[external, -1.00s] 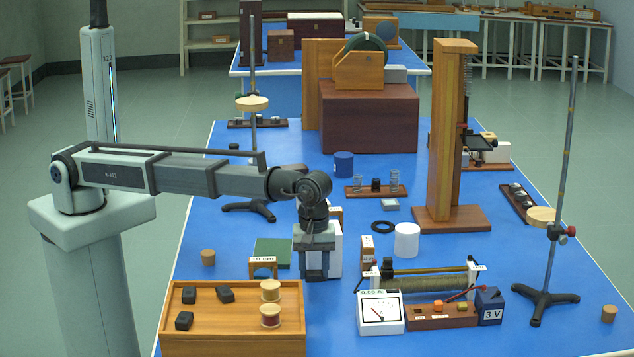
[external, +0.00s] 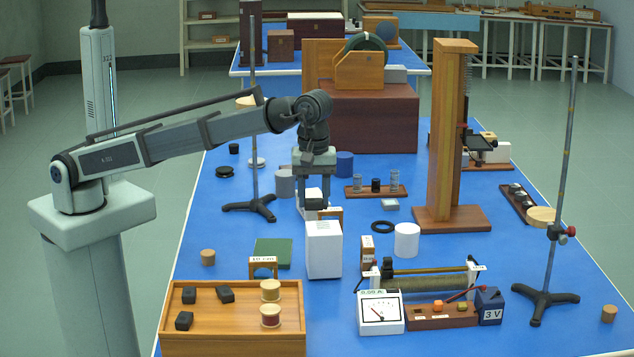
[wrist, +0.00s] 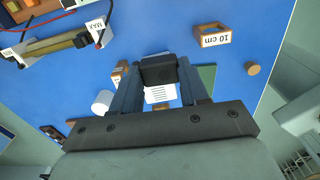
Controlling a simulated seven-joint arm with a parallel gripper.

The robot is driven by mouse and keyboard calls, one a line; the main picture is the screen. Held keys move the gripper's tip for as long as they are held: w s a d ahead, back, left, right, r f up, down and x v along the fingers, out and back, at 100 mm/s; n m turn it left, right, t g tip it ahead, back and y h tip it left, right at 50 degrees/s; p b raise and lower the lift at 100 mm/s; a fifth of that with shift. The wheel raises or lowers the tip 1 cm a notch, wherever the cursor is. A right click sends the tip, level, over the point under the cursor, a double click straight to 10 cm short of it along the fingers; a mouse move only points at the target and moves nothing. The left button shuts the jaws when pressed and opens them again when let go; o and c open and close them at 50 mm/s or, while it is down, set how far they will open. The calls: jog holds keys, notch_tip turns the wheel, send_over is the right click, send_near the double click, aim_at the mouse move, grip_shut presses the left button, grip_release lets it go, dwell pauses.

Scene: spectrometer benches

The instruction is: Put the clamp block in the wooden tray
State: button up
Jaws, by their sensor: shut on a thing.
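The clamp block (external: 315,203) is a small dark block held between the fingertips of my gripper (external: 314,192). In the wrist view the black block (wrist: 158,70) sits between both fingers of my gripper (wrist: 160,85), which are shut on it. It is in the air, above and apart from the tray. The wooden tray (external: 235,344) stands at the front left of the blue bench. The tray does not show clearly in the wrist view.
A tall white box (external: 323,250) stands just below my gripper in the picture. A small "10 cm" wooden frame (external: 263,266) and a green plate (external: 273,252) lie behind the tray. A stand (external: 254,150) is left of my gripper; a meter (external: 380,312) is at front right.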

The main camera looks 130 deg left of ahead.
jog(key=w+d+m, duration=0.2)
jog(key=w+d, duration=0.1)
jog(key=d, duration=1.1)
jog(key=m, duration=0.2)
send_over(219, 331)
notch_tip(219, 331, down, 4)
jog(key=shift+f, duration=5.5)
jog(key=shift+f, duration=0.1)
jog(key=o, duration=1.1)
notch_tip(219, 331, up, 12)
jog(key=shift+r, duration=0.15)
